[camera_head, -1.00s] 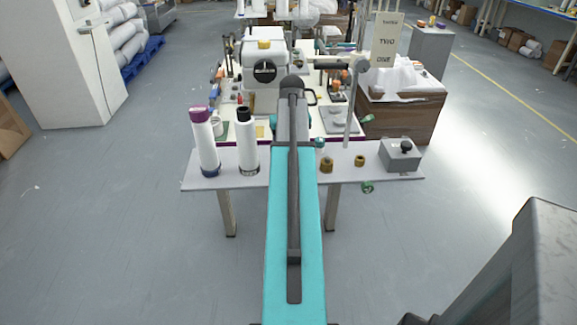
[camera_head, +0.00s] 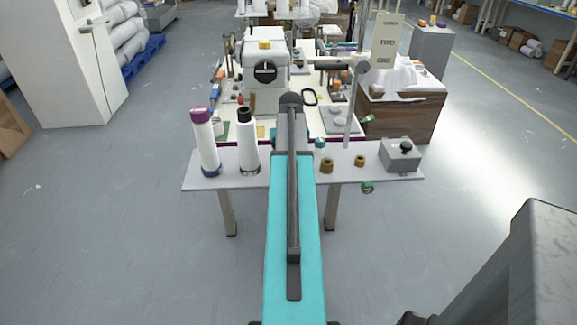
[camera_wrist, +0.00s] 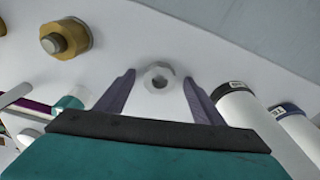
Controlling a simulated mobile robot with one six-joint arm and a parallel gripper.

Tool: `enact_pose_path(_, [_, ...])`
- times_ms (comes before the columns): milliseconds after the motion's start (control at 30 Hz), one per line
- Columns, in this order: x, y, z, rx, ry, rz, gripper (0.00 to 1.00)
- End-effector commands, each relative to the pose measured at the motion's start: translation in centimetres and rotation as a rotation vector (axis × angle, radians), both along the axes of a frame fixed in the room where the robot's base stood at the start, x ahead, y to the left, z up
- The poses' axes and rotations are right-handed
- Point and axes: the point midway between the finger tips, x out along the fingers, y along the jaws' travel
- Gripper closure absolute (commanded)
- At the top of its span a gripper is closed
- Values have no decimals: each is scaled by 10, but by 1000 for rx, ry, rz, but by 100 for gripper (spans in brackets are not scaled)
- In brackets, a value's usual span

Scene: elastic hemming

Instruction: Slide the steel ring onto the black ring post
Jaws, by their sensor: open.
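The steel ring (camera_wrist: 158,76) is a small pale metal ring with a dark hole, lying on the light grey table in the wrist view. My gripper (camera_wrist: 160,78) is open, with its two purple-grey fingers on either side of the ring. I see a gap between each finger and the ring. In the head view my teal arm hides both the gripper and the ring. A grey block (camera_head: 389,162) with a black knob-topped post (camera_head: 405,147) stands at the table's right end. I cannot tell for certain whether this is the ring post.
Two brass pieces (camera_head: 327,165) (camera_head: 360,160) sit between my arm and the block; one shows in the wrist view (camera_wrist: 66,38). Two white cylinders, purple-capped (camera_head: 206,145) and black-capped (camera_head: 247,145), stand left. A sewing machine (camera_head: 264,75) stands behind. A thin upright rod (camera_head: 350,105) rises nearby.

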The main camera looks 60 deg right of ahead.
Motion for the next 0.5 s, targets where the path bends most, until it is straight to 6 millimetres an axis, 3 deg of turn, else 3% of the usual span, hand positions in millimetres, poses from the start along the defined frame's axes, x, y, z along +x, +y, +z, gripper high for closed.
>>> enact_pose_path(433, [-1, 0, 0, 0, 0, -1, 38])
enact_pose_path(500, [-1, 0, 0, 0, 0, -1, 50])
